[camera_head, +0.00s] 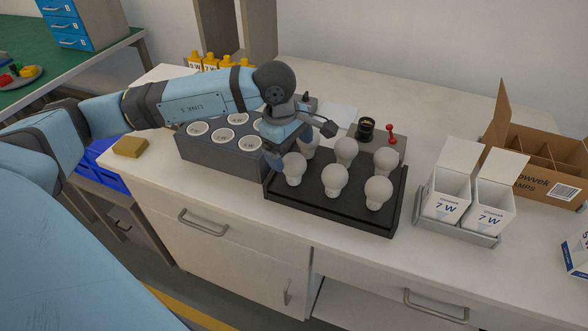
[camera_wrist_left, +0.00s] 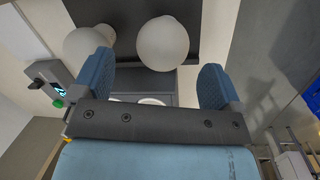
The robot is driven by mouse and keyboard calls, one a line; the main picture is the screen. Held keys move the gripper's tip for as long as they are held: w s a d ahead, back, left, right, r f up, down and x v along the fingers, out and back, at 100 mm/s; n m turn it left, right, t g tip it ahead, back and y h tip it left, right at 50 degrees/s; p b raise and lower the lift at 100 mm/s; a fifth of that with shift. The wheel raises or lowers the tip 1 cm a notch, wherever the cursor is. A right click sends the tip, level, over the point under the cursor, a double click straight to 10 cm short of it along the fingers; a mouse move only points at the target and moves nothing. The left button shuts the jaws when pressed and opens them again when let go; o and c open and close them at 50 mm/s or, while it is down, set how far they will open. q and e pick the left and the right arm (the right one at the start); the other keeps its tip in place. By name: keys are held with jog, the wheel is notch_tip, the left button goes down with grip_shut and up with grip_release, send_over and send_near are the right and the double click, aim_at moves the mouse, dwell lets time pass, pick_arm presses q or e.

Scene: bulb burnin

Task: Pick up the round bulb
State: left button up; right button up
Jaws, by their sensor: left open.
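Several white round bulbs stand on a black tray (camera_head: 330,209) in the head view, among them a front-left bulb (camera_head: 294,168), a front-middle bulb (camera_head: 334,180) and a front-right bulb (camera_head: 378,192). They look alike. My left gripper (camera_head: 272,158) is at the tray's left end, close to the front-left bulb. In the left wrist view my left gripper (camera_wrist_left: 155,75) is open and empty. One bulb (camera_wrist_left: 162,43) lies ahead of the gap between the fingers, and another bulb (camera_wrist_left: 88,43) is partly behind the left finger. My right gripper is not in view.
A grey block with round sockets (camera_head: 215,154) stands left of the tray, under my left arm. Two white 7 W boxes (camera_head: 446,207) stand in a metal holder on the right, before an open divided carton (camera_head: 540,160). A yellow sponge (camera_head: 130,147) lies at the left.

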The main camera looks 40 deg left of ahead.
aim_at(294, 173)
pick_arm(q)
jog(key=shift+w+d+f, duration=0.1)
jog(key=shift+d+f, duration=0.1)
jog(key=shift+f, duration=1.15)
jog(key=shift+w+d+f, duration=0.1)
jog(key=shift+d+f, duration=0.05)
jog(key=shift+f, duration=1.15)
jog(key=c, duration=1)
